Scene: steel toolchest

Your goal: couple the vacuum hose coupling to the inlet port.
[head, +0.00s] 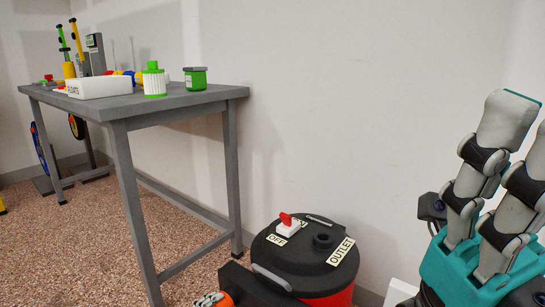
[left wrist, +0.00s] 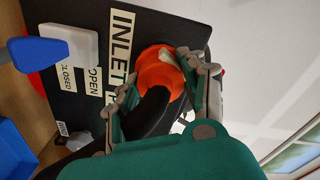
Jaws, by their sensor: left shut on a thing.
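The orange vacuum hose coupling (left wrist: 157,72) is in the left wrist view, with the black hose (left wrist: 150,110) curving from it toward my palm. My left gripper (left wrist: 160,76) is shut on the coupling, with a finger on each side. The coupling is in front of a black panel (left wrist: 95,25) beside a label reading INLET. The inlet port is hidden, and I cannot tell whether the coupling touches it. In the head view, my right gripper (head: 515,135) is raised at the right edge with its fingers up; its opening is unclear.
A blue lever (left wrist: 40,52) on a white box sits near CLOSED and OPEN labels. The black-topped vacuum (head: 310,250) has a red switch (head: 286,219) and an OUTLET label. A grey table (head: 200,98) holding several items stands at the left. Floor beneath it is mostly clear.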

